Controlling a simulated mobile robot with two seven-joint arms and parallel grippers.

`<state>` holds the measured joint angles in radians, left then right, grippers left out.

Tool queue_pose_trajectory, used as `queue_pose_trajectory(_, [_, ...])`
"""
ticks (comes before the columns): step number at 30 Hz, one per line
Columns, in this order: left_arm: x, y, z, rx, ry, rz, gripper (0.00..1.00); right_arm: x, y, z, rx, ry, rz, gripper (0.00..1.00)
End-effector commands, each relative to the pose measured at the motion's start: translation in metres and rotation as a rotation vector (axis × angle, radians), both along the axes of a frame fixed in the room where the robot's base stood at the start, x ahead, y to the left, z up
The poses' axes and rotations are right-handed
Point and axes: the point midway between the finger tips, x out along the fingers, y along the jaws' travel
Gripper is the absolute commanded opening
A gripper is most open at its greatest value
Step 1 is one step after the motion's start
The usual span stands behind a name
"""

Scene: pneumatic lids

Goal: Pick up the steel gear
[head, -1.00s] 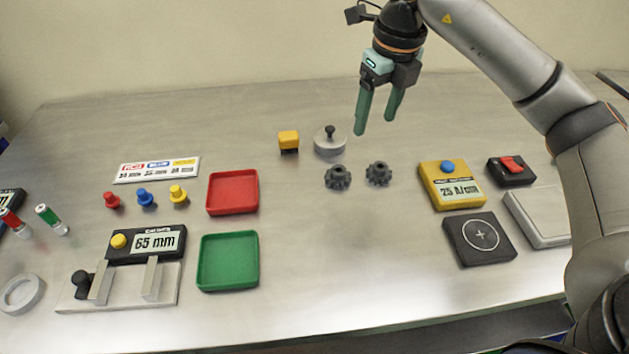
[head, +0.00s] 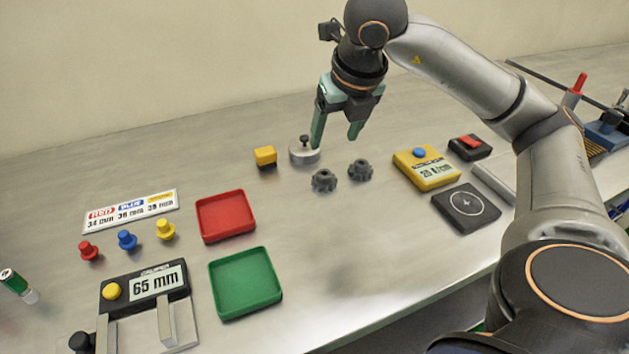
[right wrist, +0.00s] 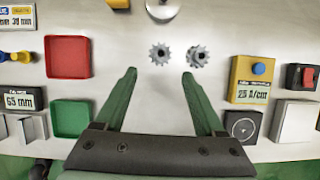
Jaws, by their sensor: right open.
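Two dark grey gears lie side by side on the steel table: a left gear (head: 324,181) and a right gear (head: 360,170). Nothing I see tells me which one is the steel gear. In the right wrist view the left gear (right wrist: 160,54) and right gear (right wrist: 197,57) show beyond the fingertips, the right one with a raised hub. My right gripper (head: 335,141) is open and empty, fingers pointing down, above the table and apart from both gears. The gears lie ahead of its open fingers (right wrist: 160,72) in the wrist view. My left gripper is out of view.
A silver disc with a black knob (head: 304,154) and a yellow block (head: 265,156) stand behind the gears. Red (head: 226,239) and green (head: 245,310) trays lie left. A yellow meter (head: 428,178) and black pad (head: 466,208) lie right. Table in front of the gears is clear.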

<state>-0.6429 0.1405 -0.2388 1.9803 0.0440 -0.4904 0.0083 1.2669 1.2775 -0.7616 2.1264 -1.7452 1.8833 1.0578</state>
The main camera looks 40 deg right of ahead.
Motion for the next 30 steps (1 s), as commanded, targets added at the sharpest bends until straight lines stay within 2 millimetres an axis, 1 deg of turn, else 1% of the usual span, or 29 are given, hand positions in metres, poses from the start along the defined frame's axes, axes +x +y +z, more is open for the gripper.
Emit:
queue_pose_trajectory(3, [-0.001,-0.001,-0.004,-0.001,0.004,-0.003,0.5,0.006,-0.004,-0.022,-0.001,0.007,-0.002,0.71])
queue_pose_trajectory(6, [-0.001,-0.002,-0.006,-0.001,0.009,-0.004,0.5,0.013,-0.006,-0.039,0.0,0.006,-0.002,0.71])
queue_pose_trajectory(9, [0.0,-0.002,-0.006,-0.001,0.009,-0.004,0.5,0.019,-0.007,-0.052,0.0,0.004,-0.001,0.71])
queue_pose_trajectory(16, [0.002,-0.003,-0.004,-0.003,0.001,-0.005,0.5,0.025,-0.01,-0.068,-0.001,0.005,0.0,0.71])
queue_pose_trajectory(21, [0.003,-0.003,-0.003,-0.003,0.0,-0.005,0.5,0.032,-0.013,-0.093,-0.001,0.006,0.0,0.71])
queue_pose_trajectory(24, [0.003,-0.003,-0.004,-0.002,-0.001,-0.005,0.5,0.037,-0.014,-0.104,0.0,0.004,0.001,0.71])
queue_pose_trajectory(27, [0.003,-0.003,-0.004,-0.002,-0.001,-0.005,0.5,0.04,-0.015,-0.109,0.0,0.002,0.001,0.71])
queue_pose_trajectory(30, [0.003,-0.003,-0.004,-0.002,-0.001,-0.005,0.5,0.04,-0.015,-0.11,0.0,0.001,0.002,0.71])
